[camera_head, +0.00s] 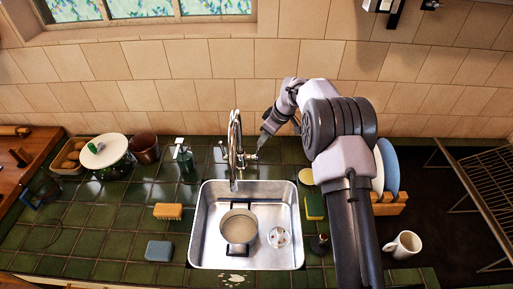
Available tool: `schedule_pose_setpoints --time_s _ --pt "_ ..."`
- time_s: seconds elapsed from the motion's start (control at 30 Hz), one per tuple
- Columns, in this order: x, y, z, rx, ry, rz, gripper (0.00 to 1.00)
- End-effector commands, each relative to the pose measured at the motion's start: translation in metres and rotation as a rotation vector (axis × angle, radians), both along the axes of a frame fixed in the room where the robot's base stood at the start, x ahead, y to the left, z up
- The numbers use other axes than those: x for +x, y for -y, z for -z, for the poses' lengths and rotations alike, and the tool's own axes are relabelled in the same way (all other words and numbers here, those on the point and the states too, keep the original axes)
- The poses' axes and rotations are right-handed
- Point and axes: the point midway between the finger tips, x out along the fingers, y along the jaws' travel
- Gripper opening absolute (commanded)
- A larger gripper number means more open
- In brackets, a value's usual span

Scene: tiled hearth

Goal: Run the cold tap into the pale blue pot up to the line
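The steel tap (235,135) stands behind the sink (294,245), its spout reaching forward over the back of the basin. A small lever (249,157) sticks out on the right of its base. A pot (238,227) with dark handles stands upright in the left of the basin, in front of the spout. Its inside looks pale grey-beige; its blue colour, water level and line cannot be made out. I see no clear stream from the spout. My gripper (264,138) points down just above and right of the lever; contact and finger opening cannot be told.
A drain (279,237) lies right of the pot. A plate rack (388,205) and a white mug (403,245) are to the right of my arm.

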Motion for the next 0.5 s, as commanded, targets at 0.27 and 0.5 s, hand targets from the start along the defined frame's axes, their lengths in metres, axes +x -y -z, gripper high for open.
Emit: schedule_pose_setpoints --time_s 0.27,0.5 --pt "0.016 -0.023 0.07 0.0 -0.001 0.0 0.34" --pt "0.024 -0.032 0.098 0.001 0.001 0.002 0.34"
